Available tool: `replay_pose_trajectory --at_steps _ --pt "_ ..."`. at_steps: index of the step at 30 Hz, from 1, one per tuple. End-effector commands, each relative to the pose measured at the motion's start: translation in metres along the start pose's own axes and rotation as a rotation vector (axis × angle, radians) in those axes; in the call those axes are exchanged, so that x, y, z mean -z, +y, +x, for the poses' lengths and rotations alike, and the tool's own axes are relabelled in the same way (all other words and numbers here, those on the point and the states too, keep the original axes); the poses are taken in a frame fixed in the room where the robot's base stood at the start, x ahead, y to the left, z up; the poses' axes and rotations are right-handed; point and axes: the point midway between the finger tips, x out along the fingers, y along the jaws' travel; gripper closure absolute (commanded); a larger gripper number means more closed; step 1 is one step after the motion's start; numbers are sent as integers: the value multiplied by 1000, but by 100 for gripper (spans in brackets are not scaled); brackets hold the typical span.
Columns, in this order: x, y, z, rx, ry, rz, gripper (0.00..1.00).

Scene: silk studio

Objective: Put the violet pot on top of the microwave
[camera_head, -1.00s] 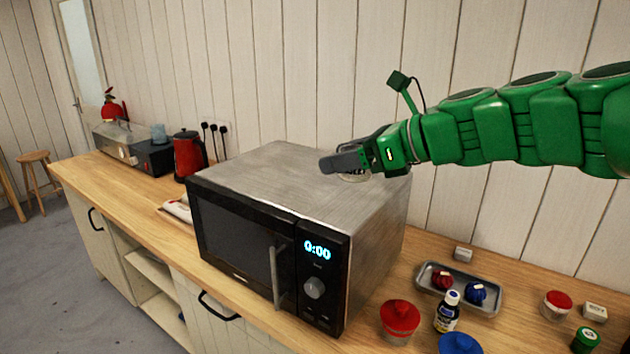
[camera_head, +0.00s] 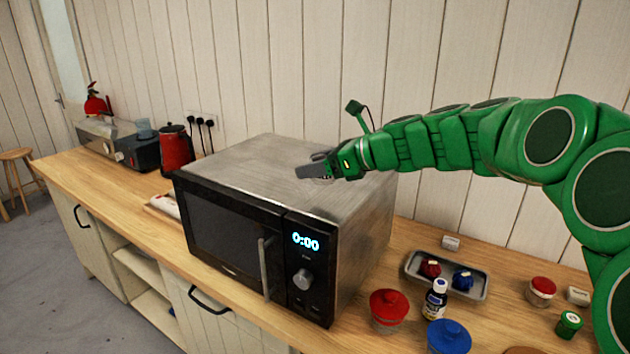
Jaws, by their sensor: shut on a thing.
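The microwave (camera_head: 265,235) stands on the counter with a flat grey metal top (camera_head: 262,165) and a dark front reading 0:00. My gripper (camera_head: 312,170) is over the right back part of that top, with its fingers pointing left. It is shut on a small pot (camera_head: 322,181), mostly hidden by the fingers; only a bit of its pale edge shows below them. I cannot make out any violet on it, nor whether it touches the microwave top. No other violet pot shows.
Right of the microwave are a red pot (camera_head: 388,308), a blue pot (camera_head: 449,338), a small bottle (camera_head: 435,300) and a metal tray (camera_head: 412,268) with red and blue items. A red kettle (camera_head: 176,150) stands to the left. The rest of the microwave top is clear.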

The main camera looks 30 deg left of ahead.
Motion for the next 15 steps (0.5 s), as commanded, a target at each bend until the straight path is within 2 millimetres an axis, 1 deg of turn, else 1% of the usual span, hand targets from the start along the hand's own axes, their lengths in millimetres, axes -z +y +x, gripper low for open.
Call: replay_pose_trajectory --at_steps 10,15 --pt "10 -10 12 2 0 -1 70" --pt "32 -9 21 0 0 2 70"
